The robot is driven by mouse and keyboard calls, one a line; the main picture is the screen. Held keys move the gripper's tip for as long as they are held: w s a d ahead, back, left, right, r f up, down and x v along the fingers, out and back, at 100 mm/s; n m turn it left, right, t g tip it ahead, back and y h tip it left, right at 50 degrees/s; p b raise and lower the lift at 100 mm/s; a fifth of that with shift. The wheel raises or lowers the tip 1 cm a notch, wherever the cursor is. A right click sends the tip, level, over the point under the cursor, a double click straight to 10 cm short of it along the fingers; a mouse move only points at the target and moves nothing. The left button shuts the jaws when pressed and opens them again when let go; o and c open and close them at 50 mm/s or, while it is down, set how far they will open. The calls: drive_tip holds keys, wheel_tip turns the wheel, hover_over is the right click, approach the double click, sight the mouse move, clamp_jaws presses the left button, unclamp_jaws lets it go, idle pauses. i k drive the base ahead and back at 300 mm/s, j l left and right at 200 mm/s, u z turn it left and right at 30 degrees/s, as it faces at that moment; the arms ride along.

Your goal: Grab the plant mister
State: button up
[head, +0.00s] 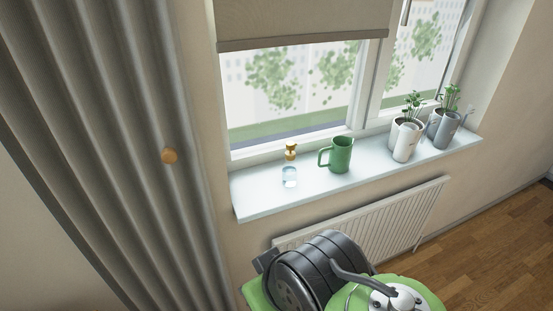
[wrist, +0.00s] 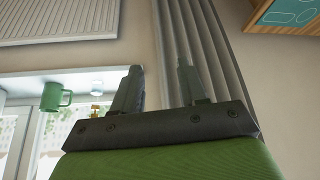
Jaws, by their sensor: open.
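The plant mister (head: 290,176) is a small clear bottle with a gold spray top, upright on the left part of the white windowsill. It also shows in the wrist view (wrist: 96,87), which is turned upside down, just left of my gripper's left finger. Its gold top is partly hidden there by the finger and gripper body. My gripper (wrist: 160,68) is open and empty, with the grey curtain behind its fingers. The gripper is apart from the mister. In the head view only parts of my arm show at the bottom; I cannot make out the fingers there.
A green jug (head: 341,155) stands just right of the mister on the windowsill (head: 259,202). Several pots with plants (head: 403,140) fill the right end. A grey curtain (head: 105,120) hangs at left. A white radiator (head: 400,222) is below the sill.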

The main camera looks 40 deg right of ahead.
sight(289, 172)
drive_tip(key=l+u, duration=0.3)
drive_tip(key=u, duration=0.15)
drive_tip(key=l+u, duration=0.65)
drive_tip(key=u, duration=0.3)
drive_tip(key=k+l+u, duration=0.15)
drive_tip(key=u, duration=0.3)
drive_tip(key=k+l+u, duration=0.2)
drive_tip(key=l+u, duration=0.25)
drive_tip(key=k+u, duration=0.15)
drive_tip(key=u, duration=0.3)
